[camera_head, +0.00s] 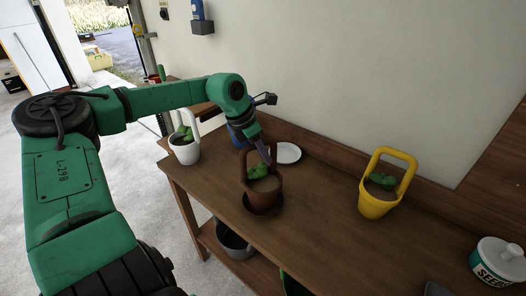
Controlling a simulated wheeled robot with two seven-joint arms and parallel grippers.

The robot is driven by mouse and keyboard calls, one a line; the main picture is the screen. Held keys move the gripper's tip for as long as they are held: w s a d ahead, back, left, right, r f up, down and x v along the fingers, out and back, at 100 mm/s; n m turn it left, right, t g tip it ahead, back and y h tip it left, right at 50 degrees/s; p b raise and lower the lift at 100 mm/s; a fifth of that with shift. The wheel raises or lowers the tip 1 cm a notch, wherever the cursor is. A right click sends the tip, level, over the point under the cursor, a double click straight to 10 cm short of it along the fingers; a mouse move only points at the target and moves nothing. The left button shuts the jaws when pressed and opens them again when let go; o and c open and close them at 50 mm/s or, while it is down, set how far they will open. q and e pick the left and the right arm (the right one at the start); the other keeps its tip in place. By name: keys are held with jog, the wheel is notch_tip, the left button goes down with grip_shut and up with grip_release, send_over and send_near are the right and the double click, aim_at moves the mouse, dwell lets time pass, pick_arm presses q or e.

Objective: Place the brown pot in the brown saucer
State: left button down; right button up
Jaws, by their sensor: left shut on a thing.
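The brown pot (266,190) has a handle, soil and a green plant in it. It is over the brown saucer (262,206) near the front edge of the wooden table. The saucer's dark rim shows below and around the pot's base; I cannot tell whether the pot rests on it or hangs slightly above. My left gripper (263,155) comes down from above and is shut on the pot's handle. My right gripper is not in view.
A white pot (185,153) stands at the table's left end and a yellow pot (376,201) to the right. A white saucer (288,153) lies behind the brown pot. A seed tin (498,262) is at the far right. The table (318,225) is clear between the brown and yellow pots.

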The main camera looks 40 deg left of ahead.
pick_arm(q)
jog(key=c, duration=0.7)
grip_release()
jog(key=shift+d+r, duration=0.1)
jog(key=shift+s+r, duration=0.15)
jog(key=shift+r, duration=0.35)
jog(key=b+v, duration=0.2)
jog(key=v, duration=0.9)
jog(key=shift+s+b, duration=0.1)
jog(key=shift+b, duration=0.2)
